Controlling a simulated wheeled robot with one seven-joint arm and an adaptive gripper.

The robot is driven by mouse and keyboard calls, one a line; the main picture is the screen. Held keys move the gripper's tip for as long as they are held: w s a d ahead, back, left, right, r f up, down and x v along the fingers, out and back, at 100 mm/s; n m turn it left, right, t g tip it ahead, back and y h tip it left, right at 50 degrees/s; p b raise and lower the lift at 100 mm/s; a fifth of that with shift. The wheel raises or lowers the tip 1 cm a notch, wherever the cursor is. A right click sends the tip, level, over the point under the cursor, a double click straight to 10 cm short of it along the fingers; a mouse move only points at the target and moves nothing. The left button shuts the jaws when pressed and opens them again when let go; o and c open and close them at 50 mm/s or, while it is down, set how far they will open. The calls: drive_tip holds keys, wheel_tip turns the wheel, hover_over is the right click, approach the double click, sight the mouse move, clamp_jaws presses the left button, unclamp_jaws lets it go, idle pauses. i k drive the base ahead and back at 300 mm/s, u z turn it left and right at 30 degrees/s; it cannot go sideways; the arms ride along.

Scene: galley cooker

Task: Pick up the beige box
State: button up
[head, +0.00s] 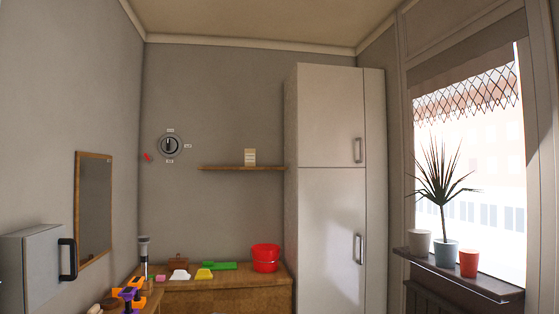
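A small beige box (250,157) with darker lines across its front stands upright on the narrow wooden wall shelf (222,168), near the shelf's right end. It is clear of the tall cabinet's side. Nothing touches it except the shelf under it. My gripper is not in view.
A tall white cabinet (325,130) stands right of the shelf. Below, a wooden counter (225,299) holds a red bucket (265,257), a green item (218,266) and several small things. A dial (170,146) is on the wall.

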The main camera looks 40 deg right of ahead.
sight(250, 155)
drive_tip(key=z, duration=0.9)
drive_tip(key=i, duration=0.8)
drive_tip(key=z, duration=0.95)
drive_tip(key=i, duration=1.45)
drive_tip(key=u, duration=1)
drive_tip(key=i, duration=0.85)
drive_tip(key=u, duration=0.95)
